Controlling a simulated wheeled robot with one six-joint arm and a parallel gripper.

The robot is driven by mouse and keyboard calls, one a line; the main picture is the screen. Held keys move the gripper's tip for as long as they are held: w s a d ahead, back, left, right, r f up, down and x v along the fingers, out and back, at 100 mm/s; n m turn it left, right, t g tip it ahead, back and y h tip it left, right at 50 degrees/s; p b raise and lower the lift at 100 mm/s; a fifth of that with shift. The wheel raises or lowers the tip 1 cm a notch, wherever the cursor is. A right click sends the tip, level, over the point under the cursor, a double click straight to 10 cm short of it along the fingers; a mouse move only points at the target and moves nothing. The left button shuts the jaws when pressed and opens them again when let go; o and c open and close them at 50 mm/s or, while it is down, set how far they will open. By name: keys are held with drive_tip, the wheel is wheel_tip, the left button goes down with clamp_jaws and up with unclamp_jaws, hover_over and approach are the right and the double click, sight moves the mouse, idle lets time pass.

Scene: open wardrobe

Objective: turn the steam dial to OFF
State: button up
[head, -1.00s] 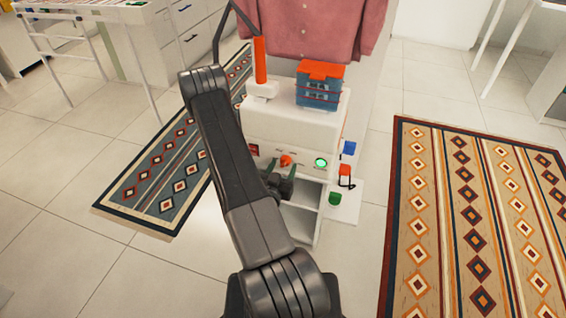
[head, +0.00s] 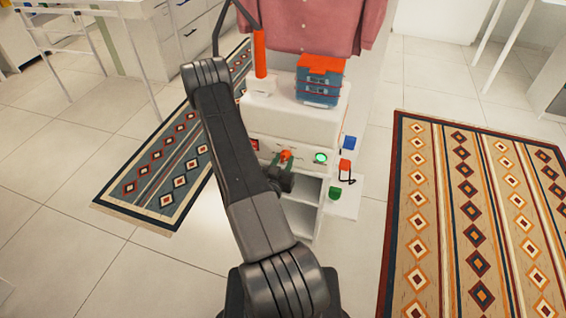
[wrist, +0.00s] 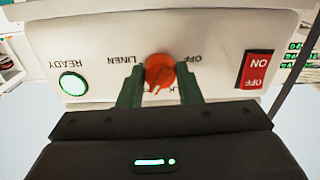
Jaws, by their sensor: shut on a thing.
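The steam dial (wrist: 159,72) is an orange-red knob on the white front panel (wrist: 214,62), which appears upside down in the wrist view. LINEN is printed left of it, OFF to its upper right, and a partly hidden label ends in LK below. A line runs across the knob; its exact setting is hard to tell. My gripper (wrist: 160,78) has its green fingers on both sides of the dial and is shut on it. In the head view, the dial (head: 285,155) shows just above my gripper (head: 281,166), partly covered by it.
A red ON/OFF switch (wrist: 255,69) and a lit green READY light (wrist: 72,83) flank the dial. A blue box with an orange top (head: 320,84) and an orange upright handle (head: 259,54) stand above. Open shelves (head: 301,216) lie below. A pink shirt (head: 310,22) hangs behind.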

drive_tip(key=n+b, duration=0.7)
drive_tip(key=n, duration=1.3)
drive_tip(key=shift+r+n, duration=0.15)
drive_tip(key=shift+n, duration=0.25)
drive_tip(key=n+p, duration=0.1)
drive_tip(key=n, duration=0.5)
drive_tip(key=shift+n, duration=0.4)
drive_tip(key=o, duration=1)
drive_tip(key=shift+c, duration=0.2)
